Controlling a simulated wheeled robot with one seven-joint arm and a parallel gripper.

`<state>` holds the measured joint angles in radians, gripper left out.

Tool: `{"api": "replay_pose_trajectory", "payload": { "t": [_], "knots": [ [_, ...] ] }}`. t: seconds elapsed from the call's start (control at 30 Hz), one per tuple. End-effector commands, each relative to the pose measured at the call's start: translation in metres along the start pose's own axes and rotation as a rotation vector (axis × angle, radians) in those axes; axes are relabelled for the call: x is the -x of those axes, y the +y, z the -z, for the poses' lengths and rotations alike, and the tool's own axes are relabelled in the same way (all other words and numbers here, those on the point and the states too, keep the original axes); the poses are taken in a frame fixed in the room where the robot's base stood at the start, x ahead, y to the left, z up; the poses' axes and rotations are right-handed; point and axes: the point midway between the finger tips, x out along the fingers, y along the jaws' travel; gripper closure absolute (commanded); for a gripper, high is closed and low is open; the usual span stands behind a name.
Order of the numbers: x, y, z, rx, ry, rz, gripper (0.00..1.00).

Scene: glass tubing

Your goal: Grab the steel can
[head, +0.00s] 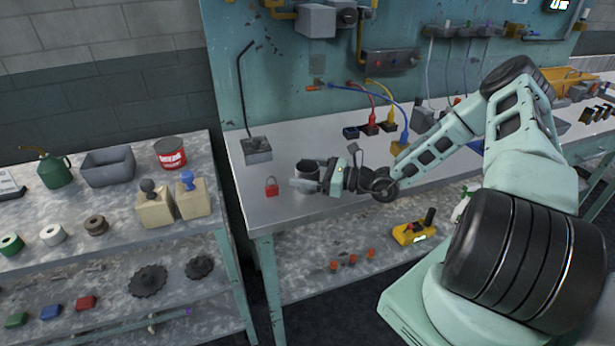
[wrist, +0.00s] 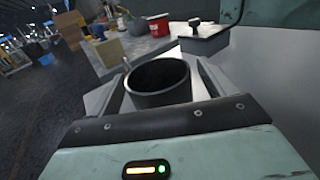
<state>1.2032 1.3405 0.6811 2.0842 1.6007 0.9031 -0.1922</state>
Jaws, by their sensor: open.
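The steel can (head: 307,168) is a dark grey, open-topped cylinder standing upright near the left end of the steel workbench. In the wrist view the can (wrist: 158,84) sits between my two fingers, with its round dark mouth facing up. My gripper (head: 309,178) reaches in from the right, low over the bench, with its jaws open around the can. In the wrist view my gripper (wrist: 164,64) has a finger on each side of the can. Whether either finger touches it, I cannot tell. The can's lower part is partly hidden by my gripper.
A red padlock (head: 271,187) stands just left of the can. A grey box with a bent rod (head: 257,150) is behind it. Plugs and cables (head: 372,127) lie toward the back wall. A lower bench on the left holds a red tin (head: 171,153) and wooden blocks (head: 155,205).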

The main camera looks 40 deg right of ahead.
Motion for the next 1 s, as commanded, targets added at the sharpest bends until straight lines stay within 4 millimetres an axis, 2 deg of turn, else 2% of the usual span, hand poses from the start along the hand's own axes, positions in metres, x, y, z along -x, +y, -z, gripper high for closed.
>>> {"api": "replay_pose_trajectory", "payload": {
  "t": [0.13, 0.37, 0.4, 0.57, 0.87, 1.0],
  "knots": [
    [-0.014, 0.000, -0.001, 0.000, -0.001, 0.000, 0.17],
    [-0.015, 0.000, 0.000, 0.000, 0.000, 0.001, 0.17],
    [-0.015, 0.000, 0.000, 0.000, 0.000, 0.001, 0.23],
    [-0.015, 0.000, 0.000, 0.000, 0.000, 0.001, 0.68],
    [-0.015, 0.000, -0.002, 0.001, -0.001, 0.001, 0.69],
    [-0.015, -0.001, -0.016, 0.004, -0.001, 0.001, 0.69]
  ]
}}
